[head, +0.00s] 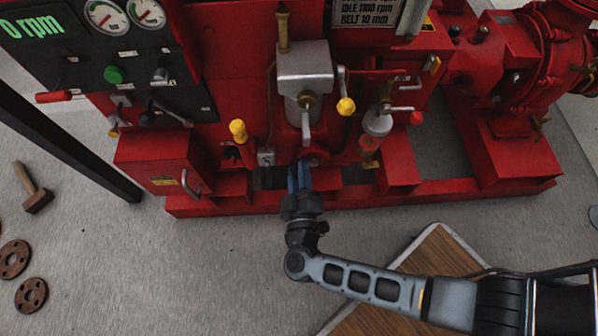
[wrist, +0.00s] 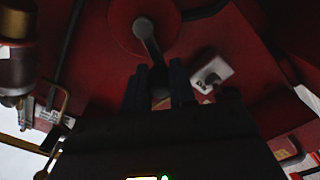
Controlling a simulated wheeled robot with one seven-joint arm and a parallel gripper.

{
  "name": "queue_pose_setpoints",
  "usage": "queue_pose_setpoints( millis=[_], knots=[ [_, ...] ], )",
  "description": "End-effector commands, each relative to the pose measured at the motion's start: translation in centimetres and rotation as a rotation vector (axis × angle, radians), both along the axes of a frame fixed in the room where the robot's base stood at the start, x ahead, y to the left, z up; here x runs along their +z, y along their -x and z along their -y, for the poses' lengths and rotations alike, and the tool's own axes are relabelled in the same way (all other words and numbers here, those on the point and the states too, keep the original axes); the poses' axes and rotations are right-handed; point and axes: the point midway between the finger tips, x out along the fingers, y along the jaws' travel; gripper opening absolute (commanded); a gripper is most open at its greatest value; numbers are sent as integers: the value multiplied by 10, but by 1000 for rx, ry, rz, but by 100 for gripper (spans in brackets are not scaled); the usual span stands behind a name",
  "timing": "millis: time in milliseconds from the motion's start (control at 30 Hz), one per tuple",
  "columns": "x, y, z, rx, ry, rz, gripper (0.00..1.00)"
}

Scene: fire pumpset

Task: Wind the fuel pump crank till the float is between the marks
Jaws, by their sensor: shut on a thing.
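A grey crank arm (wrist: 148,42) shows in the wrist view, running from a hub on a round red disc (wrist: 122,28) down to between my fingers. My gripper (wrist: 160,88) is shut on the crank's outer end, and the dark fingers hide most of the grip. In the head view my gripper (head: 300,176) reaches the low front of the red pumpset, just below a grey metal housing (head: 305,64). The crank is mostly hidden behind the fingers there. I cannot make out the float or its marks in either view.
A yellow-knobbed lever (head: 238,131) stands left of my gripper, and another yellow knob (head: 346,106) is above right. A pale bowl (head: 377,123) hangs at right. A red box (head: 158,165) juts out at left. A wooden board (head: 440,250) lies under my arm.

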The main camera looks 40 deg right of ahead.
Motion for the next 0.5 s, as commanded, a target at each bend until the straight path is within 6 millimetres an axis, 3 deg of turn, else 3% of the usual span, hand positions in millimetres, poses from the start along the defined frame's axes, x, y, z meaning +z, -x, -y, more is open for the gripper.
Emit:
queue_pose_setpoints(
  millis=[500],
  knots=[
    [13,5,8,-4,-215,155,0]
  ],
)
